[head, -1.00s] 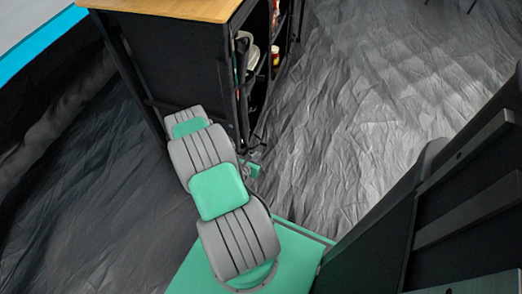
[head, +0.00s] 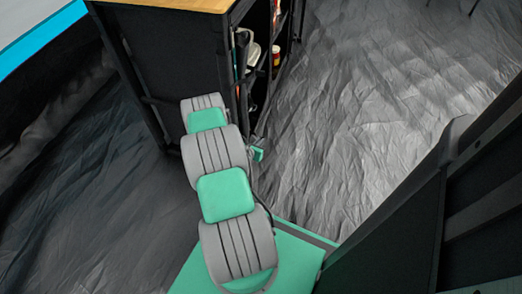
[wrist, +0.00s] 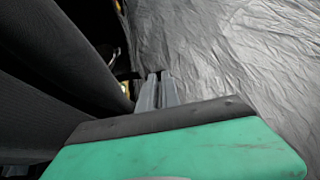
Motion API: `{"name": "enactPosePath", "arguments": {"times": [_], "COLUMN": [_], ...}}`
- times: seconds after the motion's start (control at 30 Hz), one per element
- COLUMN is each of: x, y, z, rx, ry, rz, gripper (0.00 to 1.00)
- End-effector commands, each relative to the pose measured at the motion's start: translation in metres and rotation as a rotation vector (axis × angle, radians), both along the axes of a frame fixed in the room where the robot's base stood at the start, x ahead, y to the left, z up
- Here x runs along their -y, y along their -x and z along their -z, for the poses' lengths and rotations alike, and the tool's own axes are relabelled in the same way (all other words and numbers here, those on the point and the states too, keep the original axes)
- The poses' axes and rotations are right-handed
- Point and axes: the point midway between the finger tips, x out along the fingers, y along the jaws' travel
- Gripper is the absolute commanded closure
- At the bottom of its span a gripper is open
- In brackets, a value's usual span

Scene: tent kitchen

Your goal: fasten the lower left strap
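A black-sided cabinet (head: 175,70) with a wooden top stands at the upper left of the head view, with its open shelves facing right. I cannot make out the lower left strap for certain in either view. My gripper (wrist: 160,84) shows in the wrist view with its two grey fingers close together and nothing visible between them. In the head view my arm hides most of it, low beside the cabinet's front corner. Dark ribbed fabric (wrist: 85,60) fills the left of the wrist view, beside the fingers; I cannot tell whether they touch it.
A red-and-white container (head: 276,55) and other items stand on the cabinet shelves. The wrinkled grey floor (head: 370,100) is clear to the right of the cabinet. A dark tent wall (head: 50,90) lies at the left.

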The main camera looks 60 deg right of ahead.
Motion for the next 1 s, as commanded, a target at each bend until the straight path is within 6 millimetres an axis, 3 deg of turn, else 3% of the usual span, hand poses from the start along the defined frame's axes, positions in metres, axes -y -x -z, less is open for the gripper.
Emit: {"name": "enactPosePath", "arguments": {"times": [0.37, 0.77, 0.87, 1.0], "x": [0.004, -0.013, -0.023, -0.052], "y": [0.005, 0.01, 0.011, 0.017], "z": [-0.001, 0.0, 0.0, -0.001], "rx": [-0.003, -0.003, -0.007, -0.008], "ry": [0.001, 0.0, -0.002, -0.001], "rz": [0.013, 0.005, 0.003, 0.008], "gripper": [1.0, 1.0, 1.0, 1.0]}}
